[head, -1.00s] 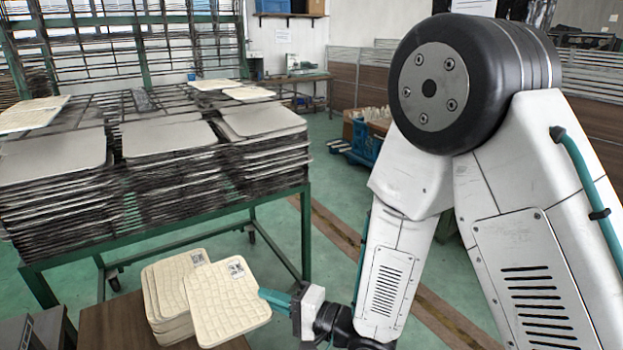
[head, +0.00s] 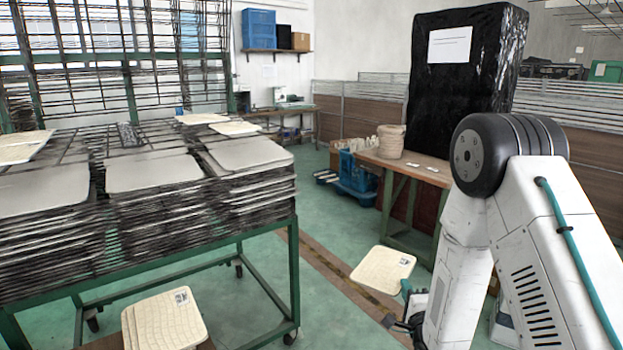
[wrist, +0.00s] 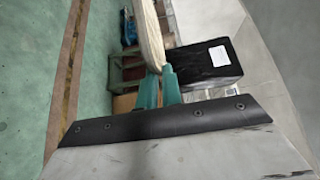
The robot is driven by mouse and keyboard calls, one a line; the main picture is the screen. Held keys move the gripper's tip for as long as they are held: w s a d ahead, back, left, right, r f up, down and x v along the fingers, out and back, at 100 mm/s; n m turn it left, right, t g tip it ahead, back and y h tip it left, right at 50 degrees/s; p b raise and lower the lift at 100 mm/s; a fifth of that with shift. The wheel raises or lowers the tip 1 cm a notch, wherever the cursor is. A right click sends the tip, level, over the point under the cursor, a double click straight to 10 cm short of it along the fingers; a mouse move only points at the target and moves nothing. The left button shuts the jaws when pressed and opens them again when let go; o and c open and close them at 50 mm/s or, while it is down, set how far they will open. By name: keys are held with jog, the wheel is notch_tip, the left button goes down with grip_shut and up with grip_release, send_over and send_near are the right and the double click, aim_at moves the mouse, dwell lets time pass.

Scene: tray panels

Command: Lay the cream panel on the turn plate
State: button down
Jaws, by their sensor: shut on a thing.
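A cream panel (head: 383,270) with a small dark-and-white label is held out in the air by my gripper (head: 406,289), lower right of centre in the head view. In the wrist view my gripper's teal fingers (wrist: 158,88) are shut on the near edge of the cream panel (wrist: 149,35), which shows edge-on. A stack of similar cream panels (head: 165,322) stands at the lower left of the head view, apart from the held one. I cannot make out the turn plate in either view.
A green-framed rack (head: 290,268) with stacked grey trays (head: 155,170) fills the left. A wooden-topped bench (head: 418,168) carries a round beige stack (head: 390,141) and small white cards. A black-wrapped tall block (head: 460,80) stands behind it. Green floor (head: 325,310) lies open between.

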jog(key=s+d+f, duration=0.2)
jog(key=s+f, duration=0.3)
jog(key=f, duration=0.2)
jog(key=shift+s+h, duration=0.2)
jog(key=shift+h, duration=0.1)
jog(key=shift+a, duration=0.1)
dwell(2.7)
jog(key=s+a+r+n+g+y, duration=0.1)
jog(key=a+r+n+y, duration=0.3)
jog(key=a, duration=0.7)
jog(key=s+a+r+n+g+y, duration=0.15)
jog(key=a+r+y, duration=0.35)
jog(key=a, duration=0.5)
jog(key=s+a+r+n+g+y, duration=0.1)
jog(key=s+a+n+g+y, duration=0.3)
jog(key=a, duration=0.4)
jog(key=s+a+r+n+g+y, duration=0.2)
jog(key=s+a+n+g+y, duration=0.2)
jog(key=s+a+g, duration=0.2)
jog(key=s+a, duration=0.2)
jog(key=s, duration=0.1)
jog(key=shift+r+n, duration=0.25)
jog(key=shift+n, duration=0.1)
